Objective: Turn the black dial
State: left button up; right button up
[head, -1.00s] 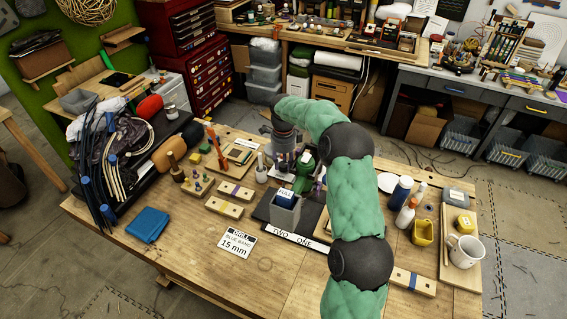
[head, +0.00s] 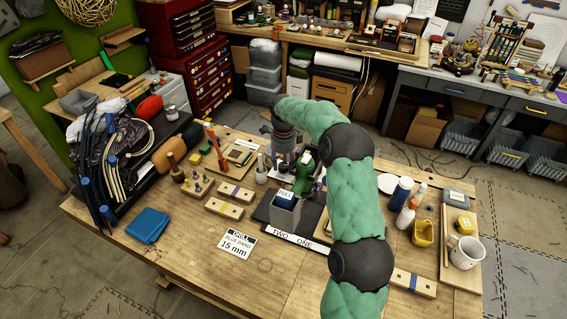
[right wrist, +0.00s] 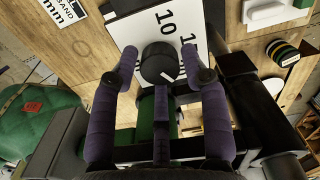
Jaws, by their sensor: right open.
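The black dial (right wrist: 158,64) is a round knob on a white plate (right wrist: 140,27) printed with 10 and a partly hidden number. It shows in the right wrist view, between the two purple fingers of my right gripper (right wrist: 160,54). The gripper is open, with one finger on each side of the dial; I cannot tell whether either touches it. In the head view my right gripper (head: 300,172) reaches down at a small green machine (head: 303,184) on the workbench, and the dial cannot be made out there. My left gripper is not in view.
Bottles (head: 405,214), a yellow container (head: 423,232) and a white mug (head: 465,252) stand right of my arm. The bench's front left is mostly clear.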

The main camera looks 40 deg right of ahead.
aim_at(283, 165)
notch_tip(283, 165, up, 12)
dwell(0.5)
dwell(0.4)
